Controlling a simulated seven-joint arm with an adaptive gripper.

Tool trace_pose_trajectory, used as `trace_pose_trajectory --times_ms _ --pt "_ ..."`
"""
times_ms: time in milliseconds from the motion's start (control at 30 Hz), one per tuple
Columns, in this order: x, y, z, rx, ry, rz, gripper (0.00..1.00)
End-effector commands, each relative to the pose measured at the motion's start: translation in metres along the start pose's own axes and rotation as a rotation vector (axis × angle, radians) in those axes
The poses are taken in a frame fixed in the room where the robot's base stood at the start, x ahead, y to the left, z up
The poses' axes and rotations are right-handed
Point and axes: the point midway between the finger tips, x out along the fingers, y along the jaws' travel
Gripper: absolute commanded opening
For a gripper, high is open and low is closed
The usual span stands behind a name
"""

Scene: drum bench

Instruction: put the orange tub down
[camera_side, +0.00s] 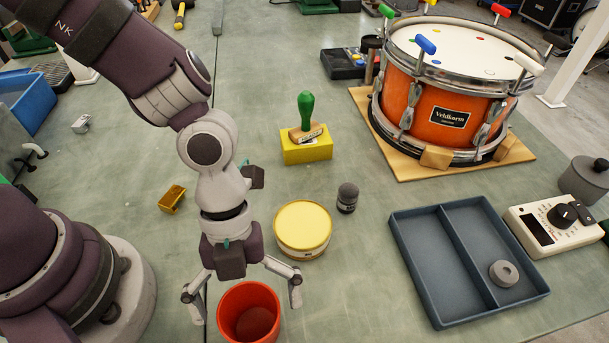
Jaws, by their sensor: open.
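The orange tub (249,313) is an open, round, empty-looking container at the bottom of the side view, partly cut off by the frame's lower edge. It looks upright. My gripper (243,300) points down over it with its fingers spread wide, one on each side of the tub's rim. The fingers look open, with gaps beside the tub. The tub's base is out of frame, so I cannot see its contact with the bench.
A yellow-lidded tub (303,228) stands close behind, with a small dark jar (347,198) beside it. A grey two-part tray (437,266) lies to the right, holding a grey ring (503,273). Further back are a green-handled stamp (307,120) and an orange drum (440,105).

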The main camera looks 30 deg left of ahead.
Motion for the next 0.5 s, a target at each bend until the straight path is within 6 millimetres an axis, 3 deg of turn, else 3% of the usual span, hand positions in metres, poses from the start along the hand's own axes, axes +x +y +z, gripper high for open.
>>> trace_pose_trajectory --times_ms 300,500 --pt "-0.081 -0.001 0.001 -0.001 -0.004 -0.010 0.96" --pt "-0.109 0.000 0.001 -0.006 -0.002 -0.005 0.96"
